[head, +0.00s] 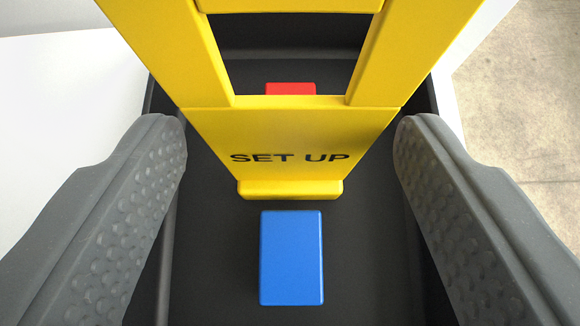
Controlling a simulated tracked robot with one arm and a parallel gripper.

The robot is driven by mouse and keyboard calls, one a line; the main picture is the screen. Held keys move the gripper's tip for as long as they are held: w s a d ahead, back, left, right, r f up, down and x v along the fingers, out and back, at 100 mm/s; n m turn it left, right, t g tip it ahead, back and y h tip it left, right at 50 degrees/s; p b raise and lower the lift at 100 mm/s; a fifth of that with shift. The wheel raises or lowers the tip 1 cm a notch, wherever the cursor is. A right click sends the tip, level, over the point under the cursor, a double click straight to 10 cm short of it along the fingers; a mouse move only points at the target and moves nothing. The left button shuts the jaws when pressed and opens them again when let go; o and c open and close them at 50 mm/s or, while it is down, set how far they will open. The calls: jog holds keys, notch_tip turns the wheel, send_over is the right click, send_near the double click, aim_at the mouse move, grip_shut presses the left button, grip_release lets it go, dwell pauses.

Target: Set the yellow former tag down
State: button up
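The yellow former tag (290,125) is a tall yellow frame with an open window and the words "SET UP" on its lower panel. It appears upright in a dark tray (172,240), with its rounded foot low in the tray, and its top runs out of the picture. My gripper (290,130) is open, with one grey finger on each side of the picture. The fingertips lie close to the tag's left and right edges in the picture. I see no clear grip on it, and cannot tell the depth between them.
A blue block (291,258) lies in the tray just in front of the tag's foot, between my fingers. A red block (290,89) shows behind the tag through its window. A white surface (60,100) surrounds the tray; concrete floor (525,110) is at right.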

jog(key=shift+o, duration=0.3)
jog(key=shift+s+r, duration=0.35)
jog(key=shift+r, duration=0.1)
jog(key=v, duration=1.1)
jog(key=s+a+r+n+t+y, duration=0.1)
jog(key=s+r+t, duration=0.15)
jog(key=r, duration=1.45)
jog(key=s+a+r+t+y, duration=0.1)
jog(key=s+r, duration=0.2)
jog(key=r, duration=1.5)
jog(key=s+d+r+m+h, duration=0.1)
jog(key=s+r+h, duration=0.1)
jog(key=s+r, duration=0.6)
notch_tip(320, 180, up, 3)
jog(key=shift+s+d+f+t, duration=0.2)
jog(key=shift+d+f+t, duration=0.05)
jog(key=shift+d+t, duration=0.15)
